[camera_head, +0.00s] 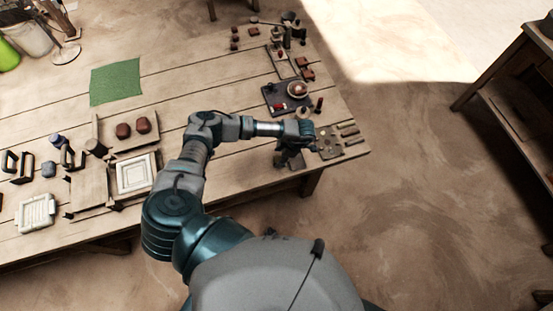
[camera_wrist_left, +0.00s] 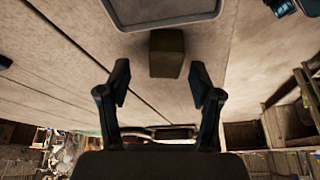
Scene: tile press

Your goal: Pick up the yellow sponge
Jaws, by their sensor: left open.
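A dark olive-yellow block (camera_wrist_left: 167,53), which looks like the yellow sponge in shade, rests on the wooden table in the left wrist view. It lies just beyond my left gripper (camera_wrist_left: 160,80), roughly in line with the gap between the fingers. The fingers are apart, with nothing between them. In the head view my left gripper (camera_head: 290,160) is over the table's near right edge and points down. I cannot make out the sponge clearly there; the gripper and wrist cover that area. My right gripper is not in view.
A grey-rimmed tray (camera_wrist_left: 160,22) lies close beyond the block. A board with small tools (camera_head: 330,147) is right of the gripper. A dark tray with a bowl (camera_head: 270,98) stands behind. A green mat (camera_head: 116,84) and a white framed tile (camera_head: 136,174) are farther left.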

